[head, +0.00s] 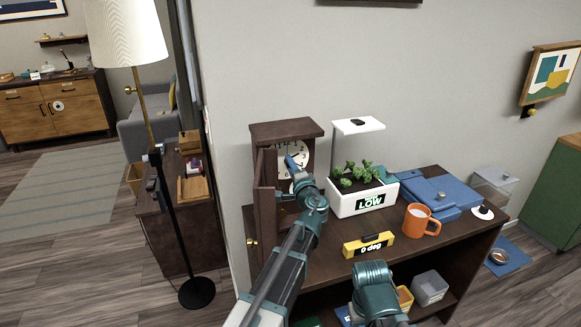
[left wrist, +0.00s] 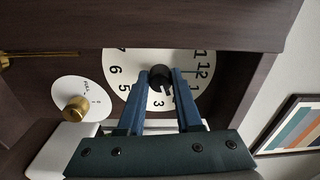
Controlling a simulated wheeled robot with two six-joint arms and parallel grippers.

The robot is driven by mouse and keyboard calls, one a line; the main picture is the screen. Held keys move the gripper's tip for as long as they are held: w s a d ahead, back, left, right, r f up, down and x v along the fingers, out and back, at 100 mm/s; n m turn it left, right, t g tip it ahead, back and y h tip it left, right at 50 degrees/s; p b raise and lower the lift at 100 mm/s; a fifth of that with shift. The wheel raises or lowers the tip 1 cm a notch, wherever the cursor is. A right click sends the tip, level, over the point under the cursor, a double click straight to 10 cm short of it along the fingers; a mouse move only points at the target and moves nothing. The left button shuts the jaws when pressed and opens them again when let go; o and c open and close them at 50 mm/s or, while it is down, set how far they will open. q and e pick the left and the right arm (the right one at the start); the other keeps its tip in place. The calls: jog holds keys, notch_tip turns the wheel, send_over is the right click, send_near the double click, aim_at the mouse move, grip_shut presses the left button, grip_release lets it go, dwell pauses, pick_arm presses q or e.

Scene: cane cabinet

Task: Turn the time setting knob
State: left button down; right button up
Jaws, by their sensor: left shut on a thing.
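The wooden clock (head: 285,131) stands at the left end of the dark table, against the wall. Its narrow door stands open on the left. The white dial (head: 300,152) is partly hidden by my left gripper (head: 297,168). In the left wrist view the dial (left wrist: 122,72) appears turned sideways, with a black knob (left wrist: 160,75) at its centre. The blue fingers of my left gripper (left wrist: 159,84) are on both sides of this knob, shut on it. A brass knob (left wrist: 76,108) on a small white disc sits beside the dial, clear of the fingers. My right gripper is not visible.
A white planter (head: 345,207) with a lamp stands right of the clock. A yellow level (head: 368,245), an orange mug (head: 420,221) and a blue case (head: 430,195) are on the table (head: 465,232). A floor lamp (head: 125,35) stands left.

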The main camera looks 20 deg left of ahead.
pick_arm(q)
jog(key=shift+n, duration=0.9)
jog(key=c, duration=0.6)
grip_release()
jog(key=v, duration=1.4)
jog(key=shift+f, duration=0.1)
